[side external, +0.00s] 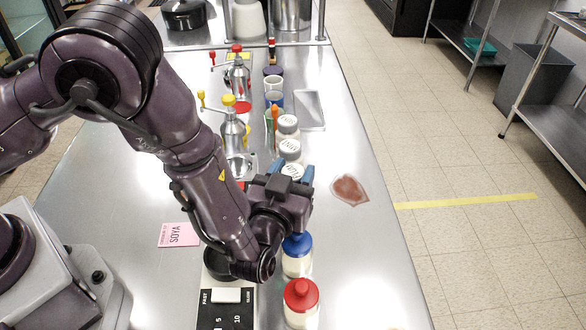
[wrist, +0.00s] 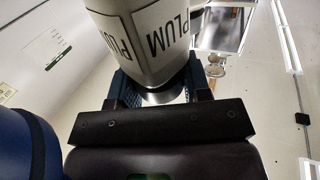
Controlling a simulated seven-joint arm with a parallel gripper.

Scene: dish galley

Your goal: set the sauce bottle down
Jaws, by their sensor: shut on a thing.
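My gripper (side external: 292,178) has blue fingers and is shut on the sauce bottle (side external: 292,169). In the side view only the bottle's pale top shows between the fingers, in line with two similar jars. In the wrist view the bottle (wrist: 152,45) is white with a PLUM label and sits between the fingers (wrist: 168,85). I cannot tell whether its base touches the counter. A pink card reading SOYA (side external: 179,235) lies on the counter (side external: 370,265) to the left of my gripper.
A blue-capped bottle (side external: 297,255) and a red-capped bottle (side external: 301,302) stand close in front of my gripper. Two pale-topped jars (side external: 290,150) (side external: 288,125) stand behind. A reddish-brown patch (side external: 349,190) lies to the right. The counter's right front is clear.

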